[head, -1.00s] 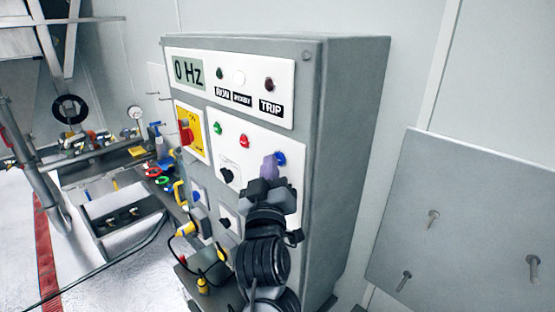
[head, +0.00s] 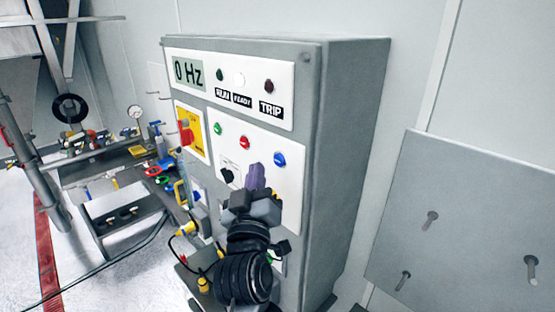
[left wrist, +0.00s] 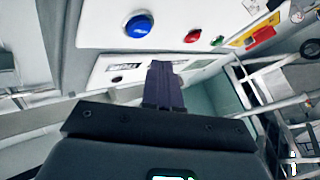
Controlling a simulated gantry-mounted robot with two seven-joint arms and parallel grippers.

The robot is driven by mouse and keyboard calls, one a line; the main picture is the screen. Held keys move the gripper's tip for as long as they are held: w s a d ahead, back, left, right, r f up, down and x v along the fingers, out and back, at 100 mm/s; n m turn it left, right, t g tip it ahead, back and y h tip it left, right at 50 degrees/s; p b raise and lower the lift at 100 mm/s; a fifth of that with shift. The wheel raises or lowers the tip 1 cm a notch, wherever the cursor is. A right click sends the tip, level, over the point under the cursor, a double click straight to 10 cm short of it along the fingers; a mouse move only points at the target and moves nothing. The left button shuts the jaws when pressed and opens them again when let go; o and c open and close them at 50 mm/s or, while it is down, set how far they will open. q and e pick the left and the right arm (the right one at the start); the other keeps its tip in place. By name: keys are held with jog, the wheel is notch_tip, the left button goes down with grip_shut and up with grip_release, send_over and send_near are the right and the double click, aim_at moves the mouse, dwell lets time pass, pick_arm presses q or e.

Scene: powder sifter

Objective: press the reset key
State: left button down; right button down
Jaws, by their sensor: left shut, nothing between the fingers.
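The grey control cabinet (head: 345,120) stands in the middle of the head view. Its white panel carries a round blue button (head: 279,159), a red button (head: 244,143) and a green button (head: 217,128) in a row. No label reading reset is legible. My left gripper (head: 257,176) is shut and empty, its purple fingers below and left of the blue button and apart from it in the picture. The blue button (left wrist: 138,26) also shows whole in the left wrist view, above the shut fingers (left wrist: 163,85). My right gripper is not in view.
The display (head: 188,72) reads 0 Hz, beside lamps marked RUN, READY and TRIP. A red switch on a yellow plate (head: 189,133) and a black knob (head: 227,176) are left of my gripper. A grey plate with bolts (head: 465,220) is at right.

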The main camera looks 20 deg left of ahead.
pick_arm(q)
jog(key=shift+s+a, duration=0.35)
jog(key=shift+s, duration=0.25)
jog(key=shift+s+a, duration=0.35)
jog(key=shift+s, duration=0.2)
jog(key=s+a+f+m+g+h+p, duration=0.1)
jog(key=s+a+f+g+p, duration=0.2)
jog(key=f, duration=1.1)
jog(key=s+a+f+m+g+h, duration=0.1)
jog(key=s+f+g, duration=0.3)
jog(key=f, duration=1)
jog(key=s+f+m+g+h+p, duration=0.1)
jog(key=s+f+m+g, duration=0.3)
jog(key=s, duration=0.8)
jog(key=s+f+m+g+h+p, duration=0.1)
jog(key=s+f+m+g, duration=0.3)
jog(key=s, duration=0.7)
notch_tip(320, 180, down, 4)
jog(key=shift+s+g+h, duration=0.4)
jog(key=shift+g+h, duration=0.1)
jog(key=shift+g, duration=0.6)
jog(key=shift+d, duration=0.1)
